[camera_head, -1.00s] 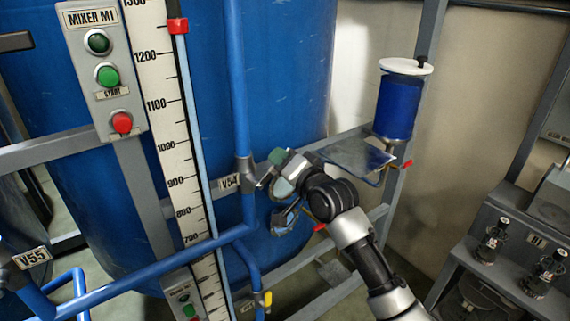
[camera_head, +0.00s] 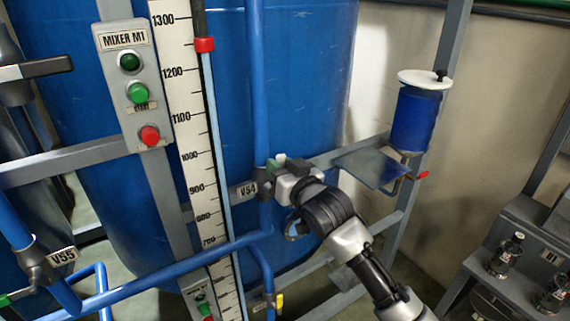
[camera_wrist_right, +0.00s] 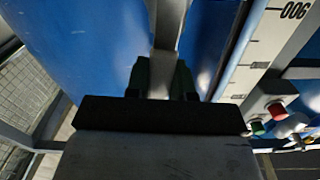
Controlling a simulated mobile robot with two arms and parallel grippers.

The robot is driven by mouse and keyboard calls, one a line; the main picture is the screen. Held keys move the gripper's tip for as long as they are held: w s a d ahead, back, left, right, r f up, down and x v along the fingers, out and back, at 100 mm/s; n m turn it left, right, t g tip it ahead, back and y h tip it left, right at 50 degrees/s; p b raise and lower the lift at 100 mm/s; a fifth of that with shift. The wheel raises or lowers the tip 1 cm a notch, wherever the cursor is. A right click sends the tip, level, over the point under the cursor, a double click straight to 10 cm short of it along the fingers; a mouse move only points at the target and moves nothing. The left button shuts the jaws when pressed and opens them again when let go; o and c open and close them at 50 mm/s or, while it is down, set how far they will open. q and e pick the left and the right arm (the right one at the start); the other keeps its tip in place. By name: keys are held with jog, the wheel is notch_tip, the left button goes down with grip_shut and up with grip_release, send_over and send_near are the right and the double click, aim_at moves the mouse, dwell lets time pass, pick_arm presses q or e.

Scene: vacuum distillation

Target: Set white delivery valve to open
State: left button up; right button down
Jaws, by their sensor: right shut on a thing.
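My right gripper (camera_head: 279,163) is at the grey V54 valve body (camera_head: 263,180) on the vertical blue pipe, in front of the blue mixer tank. In the right wrist view, its dark fingers (camera_wrist_right: 161,80) are shut on a pale grey bar-like handle (camera_wrist_right: 168,30), which runs up between them. The head view hides most of this handle behind the gripper. The V54 label (camera_head: 244,190) is just left of the pipe. I cannot tell from any label that this valve is the white delivery valve. My left gripper is not in view.
A level scale (camera_head: 190,130) and the MIXER M1 panel (camera_head: 132,85) stand left of the pipe. A grey rail (camera_head: 350,148) passes behind my right arm. A blue container (camera_head: 416,118) with a white lid is at right. A V55 valve (camera_head: 35,265) is lower left.

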jog(key=shift+s+a+n, duration=0.15)
jog(key=shift+a+n, duration=0.05)
jog(key=shift+n, duration=0.2)
jog(key=shift+f, duration=0.1)
jog(key=c, duration=1)
grip_release()
jog(key=shift+o, duration=0.2)
jog(key=shift+s, duration=0.15)
jog(key=b+v, duration=0.3)
jog(key=v, duration=0.7)
jog(key=shift+s+d, duration=0.2)
